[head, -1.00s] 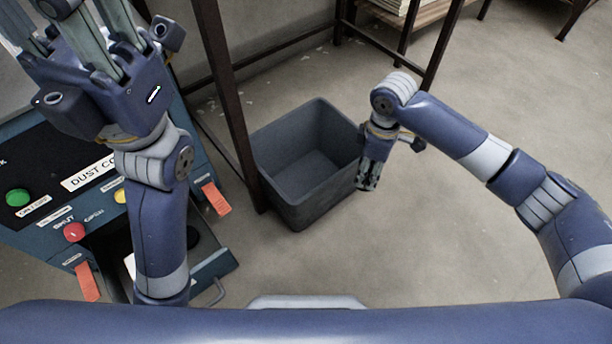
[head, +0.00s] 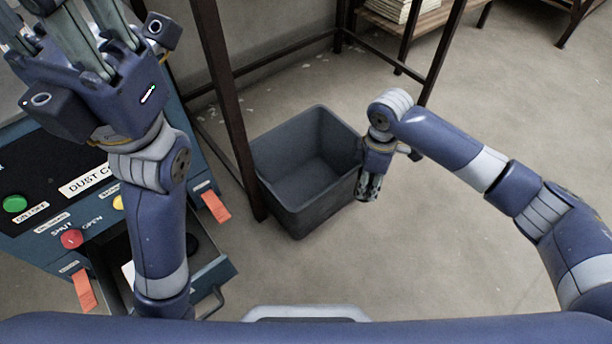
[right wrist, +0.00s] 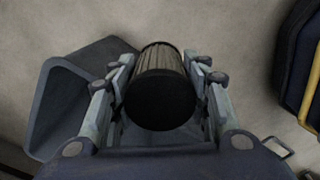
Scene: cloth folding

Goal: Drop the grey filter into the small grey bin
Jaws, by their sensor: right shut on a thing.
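The small grey bin (head: 310,205) stands on the floor in the middle of the head view, its open top facing up and its visible inside empty. It also shows at the left of the right wrist view (right wrist: 65,95). My right gripper (head: 368,190) points down just right of the bin. In the right wrist view its fingers (right wrist: 160,85) are shut on the grey filter (right wrist: 160,90), a pleated cylinder with a dark end cap. The filter is hard to make out in the head view. My left gripper (head: 85,40) is at the upper left, its fingertips cut off by the frame.
A blue dust collector (head: 50,195) with buttons and orange tabs (head: 215,206) stands at the left. A dark shelf frame (head: 222,90) has a leg close to the bin's left side. Stacked papers (head: 388,8) lie on a shelf behind. Floor at the right is clear.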

